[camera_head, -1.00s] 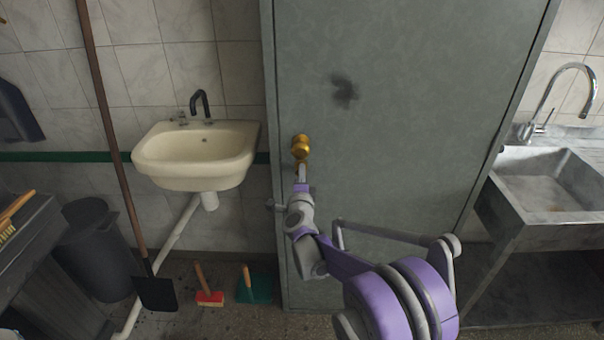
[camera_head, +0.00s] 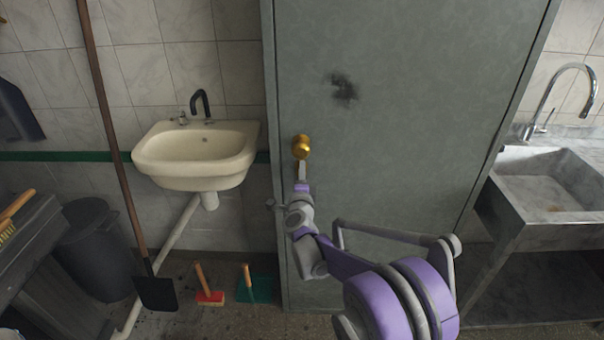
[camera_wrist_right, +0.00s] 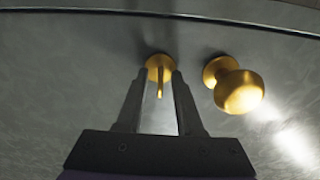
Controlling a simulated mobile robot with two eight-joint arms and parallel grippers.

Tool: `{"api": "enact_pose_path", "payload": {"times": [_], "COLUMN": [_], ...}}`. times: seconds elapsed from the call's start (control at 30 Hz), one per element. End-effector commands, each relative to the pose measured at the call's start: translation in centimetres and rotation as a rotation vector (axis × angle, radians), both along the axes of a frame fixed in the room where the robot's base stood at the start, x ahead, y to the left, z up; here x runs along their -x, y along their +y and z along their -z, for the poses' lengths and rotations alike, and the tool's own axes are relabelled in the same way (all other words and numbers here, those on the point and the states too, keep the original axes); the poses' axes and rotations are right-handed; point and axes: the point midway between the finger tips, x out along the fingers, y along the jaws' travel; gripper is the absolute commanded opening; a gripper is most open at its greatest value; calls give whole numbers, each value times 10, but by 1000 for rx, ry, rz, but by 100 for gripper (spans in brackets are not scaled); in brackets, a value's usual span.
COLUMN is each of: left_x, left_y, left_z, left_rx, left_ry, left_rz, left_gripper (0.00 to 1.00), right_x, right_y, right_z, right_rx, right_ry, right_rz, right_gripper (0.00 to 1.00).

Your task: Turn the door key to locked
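The grey door (camera_head: 400,130) fills the middle of the head view. Its round brass knob (camera_head: 301,147) shows near the left edge, and also in the right wrist view (camera_wrist_right: 239,92). To the left of the knob in the wrist view, the thin brass key (camera_wrist_right: 160,88) stands out from a round brass plate, upright in the picture. My right gripper (camera_wrist_right: 162,77) has one finger on each side of the key, with gaps visible, so it looks open around it. In the head view my right gripper (camera_head: 301,172) is just below the knob and covers the key. My left gripper is not in view.
A cream washbasin (camera_head: 197,180) hangs left of the door, with a long-handled tool (camera_head: 110,130) in front. A dark bin (camera_head: 97,250) and two small brushes stand on the floor at left.

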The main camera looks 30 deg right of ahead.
Motion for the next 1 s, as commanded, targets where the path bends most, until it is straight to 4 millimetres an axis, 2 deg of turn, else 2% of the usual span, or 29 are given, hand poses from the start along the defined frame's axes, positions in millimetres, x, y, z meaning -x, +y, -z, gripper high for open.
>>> {"api": "enact_pose_path", "payload": {"times": [0.17, 0.4, 0.6, 0.77, 1.0], "left_x": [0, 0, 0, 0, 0], "left_y": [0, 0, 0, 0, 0], "left_z": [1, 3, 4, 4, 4], "left_rx": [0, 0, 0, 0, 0], "left_ry": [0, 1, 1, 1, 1], "left_rz": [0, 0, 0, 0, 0], "left_gripper": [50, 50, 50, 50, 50], "right_x": [15, 57, 83, 91, 92], "right_y": [10, 36, 52, 56, 56], "right_z": [0, 0, 0, 0, 0], "right_rx": [-1, -1, -1, 0, 0], "right_ry": [-1, -1, -1, 0, 0], "right_rz": [-1, -2, -2, 0, 0], "right_gripper": [36, 36, 36, 36, 36]}}
